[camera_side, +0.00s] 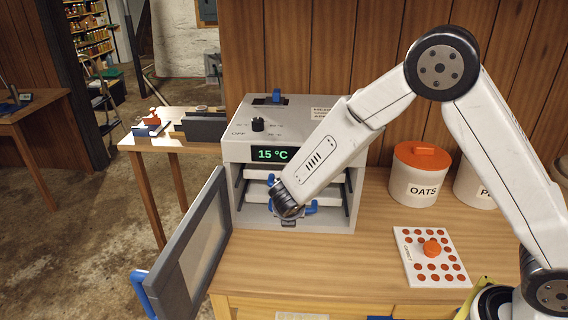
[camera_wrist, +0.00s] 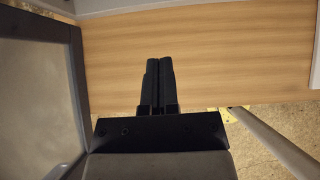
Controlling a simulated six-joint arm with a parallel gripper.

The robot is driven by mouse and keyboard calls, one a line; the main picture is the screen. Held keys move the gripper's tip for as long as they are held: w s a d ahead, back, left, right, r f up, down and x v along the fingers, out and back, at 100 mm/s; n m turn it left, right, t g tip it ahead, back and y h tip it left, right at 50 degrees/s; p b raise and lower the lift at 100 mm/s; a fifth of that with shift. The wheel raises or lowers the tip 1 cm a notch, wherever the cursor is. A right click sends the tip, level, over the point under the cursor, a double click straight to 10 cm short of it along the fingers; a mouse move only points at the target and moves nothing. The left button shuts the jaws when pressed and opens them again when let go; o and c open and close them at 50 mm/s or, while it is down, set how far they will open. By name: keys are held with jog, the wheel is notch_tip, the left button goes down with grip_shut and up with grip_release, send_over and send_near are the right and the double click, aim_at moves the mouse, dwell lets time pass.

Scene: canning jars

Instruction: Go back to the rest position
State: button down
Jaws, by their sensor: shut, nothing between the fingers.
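My gripper (camera_wrist: 158,82) is shut and empty in the wrist view, its two dark fingers together above the wooden counter. In the side view the end of my arm is in front of the open front of a grey-white oven-like box (camera_side: 292,118), and the fingers are mostly hidden there. The box's display reads 15 °C. Its grey door (camera_side: 185,255) with a blue handle (camera_side: 143,292) stands open to the left. Blue handles of the trays inside (camera_side: 312,206) show beside my wrist. The door also shows at the left of the wrist view (camera_wrist: 40,95).
A white OATS canister (camera_side: 420,178) with an orange lid and a second, partly hidden canister (camera_side: 475,185) stand at the back right. A white board with orange dots (camera_side: 415,268) and an orange knob lies on the counter (camera_side: 320,262). The counter's middle is clear.

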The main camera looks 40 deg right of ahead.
jog(key=shift+s, duration=0.1)
jog(key=s+d+r+m+g+y, duration=0.1)
jog(key=s+d+r+m+y, duration=0.1)
jog(key=s+m, duration=0.8)
jog(key=s+d+r+m+g+y, duration=0.2)
jog(key=s+m, duration=0.7)
jog(key=m, duration=0.8)
jog(key=shift+s+d+r+y, duration=0.35)
jog(key=shift+d+r+y, duration=0.1)
jog(key=shift+r+y, duration=0.2)
jog(key=shift+w, duration=0.1)
